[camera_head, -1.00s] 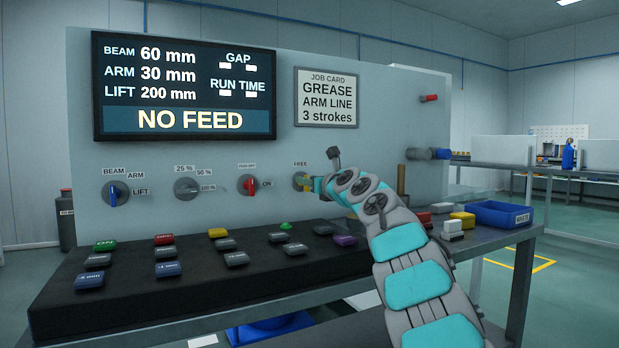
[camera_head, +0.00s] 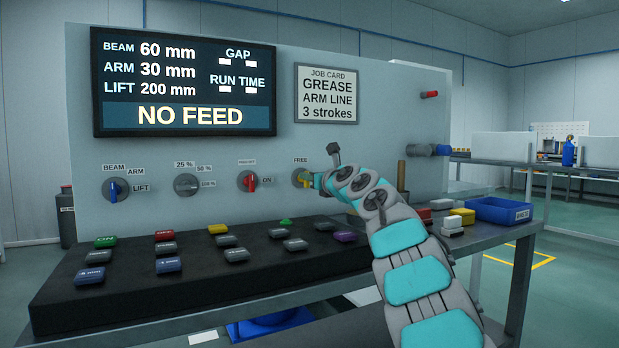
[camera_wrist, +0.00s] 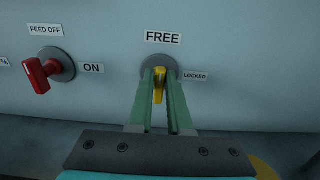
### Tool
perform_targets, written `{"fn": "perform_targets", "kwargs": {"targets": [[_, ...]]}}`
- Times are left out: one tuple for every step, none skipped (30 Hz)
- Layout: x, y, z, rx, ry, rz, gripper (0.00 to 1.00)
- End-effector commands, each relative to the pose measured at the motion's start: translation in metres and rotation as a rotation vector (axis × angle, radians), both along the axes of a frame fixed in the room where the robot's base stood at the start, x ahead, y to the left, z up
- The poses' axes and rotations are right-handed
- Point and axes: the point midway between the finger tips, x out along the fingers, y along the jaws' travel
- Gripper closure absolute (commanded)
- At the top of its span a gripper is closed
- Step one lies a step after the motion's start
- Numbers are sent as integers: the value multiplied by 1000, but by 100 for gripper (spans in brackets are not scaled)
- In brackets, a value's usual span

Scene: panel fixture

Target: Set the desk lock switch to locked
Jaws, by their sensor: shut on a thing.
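The desk lock switch (camera_wrist: 159,84) is a yellow handle on a round grey dial, on the pale panel. Its FREE label (camera_wrist: 163,37) is above and its LOCKED label (camera_wrist: 195,76) is to the right. In the wrist view the handle looks upright, in line with FREE. My gripper (camera_wrist: 160,80) has its two green fingers on either side of the handle and is shut on it. In the head view the switch (camera_head: 302,178) is partly hidden by my gripper (camera_head: 314,181).
A red feed switch (camera_wrist: 40,74) sits to the left on the panel. Below the panel is a black keypad desk (camera_head: 200,290) with several coloured buttons. A blue bin (camera_head: 497,211) and small blocks lie on the table at right.

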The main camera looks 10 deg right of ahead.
Motion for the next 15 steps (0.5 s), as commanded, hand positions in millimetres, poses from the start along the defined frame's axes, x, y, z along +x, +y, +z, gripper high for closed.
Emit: {"fn": "perform_targets", "kwargs": {"targets": [[0,0,0,0,0,0,100],[0,0,0,1,0,0,100],[0,0,0,2,1,0,100],[0,0,0,4,1,0,100],[0,0,0,7,2,0,100],[0,0,1,13,4,0,100],[0,0,1,18,6,0,100],[0,0,1,23,7,0,100],[0,0,1,28,9,0,100],[0,0,1,30,10,0,100],[0,0,1,32,10,0,100],[0,0,1,36,12,0,100],[0,0,1,39,13,0,100],[0,0,1,43,14,0,100],[0,-1,1,48,15,0,100]]}}
